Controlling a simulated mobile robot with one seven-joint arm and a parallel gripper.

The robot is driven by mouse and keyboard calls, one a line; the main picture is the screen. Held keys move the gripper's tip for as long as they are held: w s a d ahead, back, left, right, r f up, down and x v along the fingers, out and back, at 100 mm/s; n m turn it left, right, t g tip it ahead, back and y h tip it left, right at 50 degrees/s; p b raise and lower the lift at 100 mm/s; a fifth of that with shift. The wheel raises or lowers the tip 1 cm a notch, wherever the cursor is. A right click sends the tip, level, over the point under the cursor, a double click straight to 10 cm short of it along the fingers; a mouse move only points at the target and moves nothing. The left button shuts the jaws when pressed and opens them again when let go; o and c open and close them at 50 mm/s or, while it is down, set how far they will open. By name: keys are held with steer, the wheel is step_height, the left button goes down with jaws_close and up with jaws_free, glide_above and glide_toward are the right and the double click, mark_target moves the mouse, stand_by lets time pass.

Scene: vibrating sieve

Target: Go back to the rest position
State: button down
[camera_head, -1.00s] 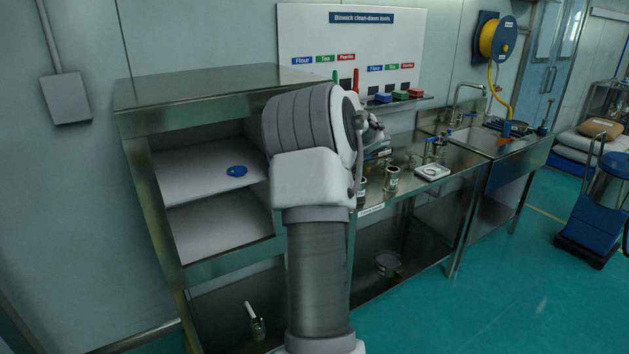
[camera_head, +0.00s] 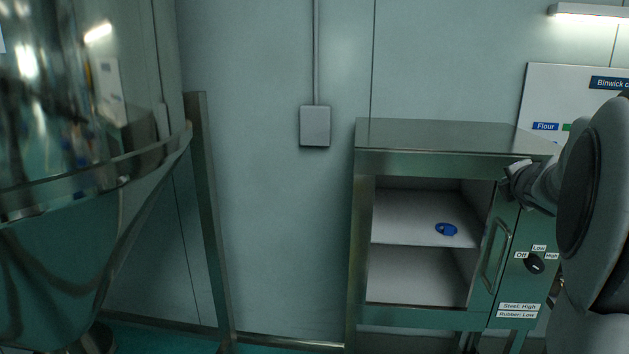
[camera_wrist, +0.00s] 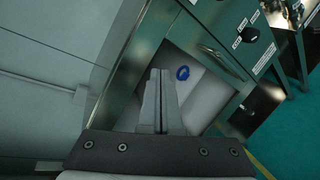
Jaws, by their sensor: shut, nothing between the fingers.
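My gripper shows in the wrist view (camera_wrist: 161,72), its two fingers together with nothing between them. In the head view my gripper (camera_head: 514,178) is at the right, in front of the upper right part of a steel cabinet (camera_head: 430,135). Whether it touches the cabinet cannot be told. My arm fills the right edge of the head view. The cabinet is open at the front, with two pale shelf levels. A blue ring-like piece (camera_head: 446,229) lies on the upper shelf, apart from my gripper; it also shows in the wrist view (camera_wrist: 183,73).
A large shiny steel vessel (camera_head: 75,190) on a frame stands close at the left. A grey wall box (camera_head: 315,126) hangs between it and the cabinet. The cabinet's control knob (camera_head: 534,263) and vertical handle (camera_head: 494,252) are near my arm. A tool board (camera_head: 540,95) is partly hidden.

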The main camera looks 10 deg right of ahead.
steer(key=s+a+f+m+g+y, duration=0.2)
steer(key=s+a+f+m, duration=0.2)
steer(key=a, duration=0.8)
steer(key=s+a+f+m+g+y, duration=0.2)
steer(key=s+a+f+m, duration=0.3)
steer(key=s+a+m, duration=0.3)
steer(key=s+a+f+m+g+y+b, duration=0.1)
steer(key=s+a+m, duration=0.5)
steer(key=s+a, duration=0.7)
steer(key=a+f+g+y, duration=0.1)
steer(key=a+f+y, duration=0.1)
steer(key=a+f, duration=0.1)
steer(key=shift+a+f+g, duration=0.2)
steer(key=shift+a+g, duration=0.2)
steer(key=shift+a, duration=0.45)
steer(key=shift+s, duration=0.1)
